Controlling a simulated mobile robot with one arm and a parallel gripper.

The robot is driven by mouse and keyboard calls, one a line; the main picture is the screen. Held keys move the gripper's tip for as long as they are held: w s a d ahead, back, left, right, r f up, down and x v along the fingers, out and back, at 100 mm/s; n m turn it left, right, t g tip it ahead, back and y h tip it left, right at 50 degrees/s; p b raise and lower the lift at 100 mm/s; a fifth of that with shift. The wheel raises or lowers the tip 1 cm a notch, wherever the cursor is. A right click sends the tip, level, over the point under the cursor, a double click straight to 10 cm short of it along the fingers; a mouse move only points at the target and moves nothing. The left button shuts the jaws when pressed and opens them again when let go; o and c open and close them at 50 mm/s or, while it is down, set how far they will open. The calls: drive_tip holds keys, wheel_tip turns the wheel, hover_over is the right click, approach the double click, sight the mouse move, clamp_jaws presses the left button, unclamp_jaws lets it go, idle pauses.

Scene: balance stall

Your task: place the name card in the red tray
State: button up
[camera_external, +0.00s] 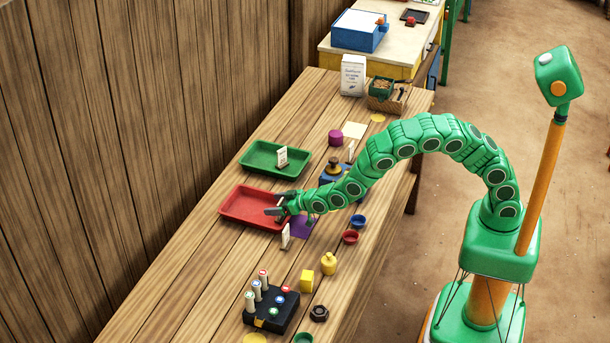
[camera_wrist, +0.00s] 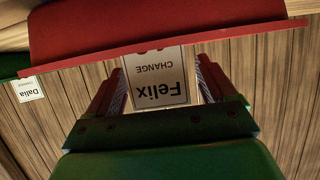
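The name card in the wrist view reads "Felix" upside down (camera_wrist: 160,88). It overlaps the rim of the red tray (camera_wrist: 75,38). My gripper (camera_wrist: 158,66) has one finger on each side of the card in that view, with a gap at the right. In the external view the gripper (camera_external: 277,205) is open at the right edge of the red tray (camera_external: 237,208). A white card (camera_external: 285,237), apparently the same one, stands upright below the fingers and outside the tray. Its lettering cannot be read there.
A green tray (camera_external: 262,158) beyond the red one holds another card (camera_external: 282,157), "Dalia" in the wrist view (camera_wrist: 28,88). A black peg block (camera_external: 270,309) stands in front.

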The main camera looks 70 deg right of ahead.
drive_tip(key=shift+r, duration=0.2)
drive_tip(key=v, duration=1.2)
idle(0.4)
